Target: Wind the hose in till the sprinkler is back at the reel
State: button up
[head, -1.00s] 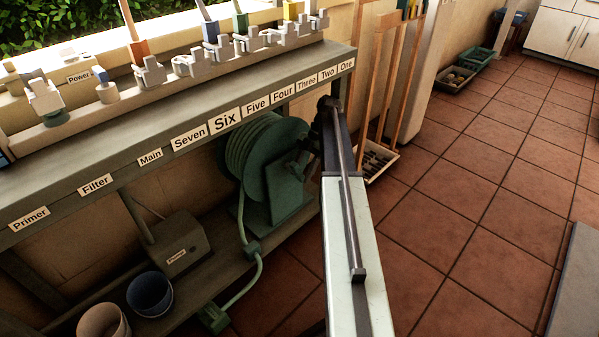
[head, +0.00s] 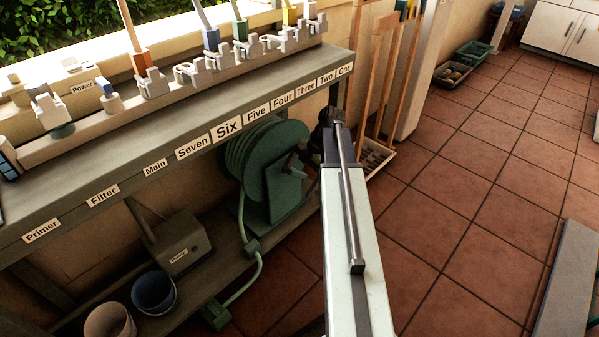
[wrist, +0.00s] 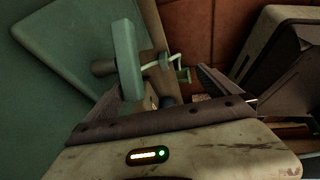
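The green hose reel (head: 268,170) stands on the lower shelf under the bench. In the wrist view a green bar (wrist: 127,58) with a dark round hub, which looks like the reel's crank, is close to the left finger of my gripper (wrist: 160,82). The fingers are apart; I cannot tell whether they touch the bar.
The bench (head: 120,190) carries labelled valves above the reel. A pump box (head: 180,243) and two pots (head: 153,292) stand left of the hose. Wooden poles and a tray (head: 378,160) are just beyond my arm.

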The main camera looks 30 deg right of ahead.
jog(key=s+a+r+g+y, duration=0.1)
jog(key=s+a+r+g, duration=0.1)
jog(key=s, duration=0.8)
jog(key=shift+s+a+g, duration=0.25)
jog(key=shift+a+g, duration=0.15)
jog(key=shift+a, duration=0.25)
jog(key=w+d+t, duration=0.1)
jog(key=w, duration=0.2)
jog(key=w+d+t+h, duration=0.1)
jog(key=w+t, duration=0.1)
jog(key=w, duration=0.1)
jog(key=w+d+f+t+h, duration=0.1)
jog(key=w+d, duration=0.1)
jog(key=w, duration=0.1)
jog(key=shift+w+d+f+t, duration=0.1)
jog(key=shift+w+t, duration=0.2)
jog(key=shift+t, duration=0.1)
jog(key=shift+w+d+r+p, duration=0.1)
jog(key=shift+w+r+p, duration=0.05)
jog(key=shift+r+p, duration=0.75)
jog(key=shift+c, duration=0.2)
jog(key=shift+d+r+p, duration=0.25)
jog(key=shift+r+p, duration=0.75)
jog(key=shift+p, duration=0.05)
jog(key=c, duration=0.4)
jog(key=r+p, duration=0.3)
jog(key=d+r+p, duration=0.1)
jog(key=r+p, duration=0.1)
jog(key=shift+w+d, duration=0.1)
jog(key=shift+w, duration=0.3)
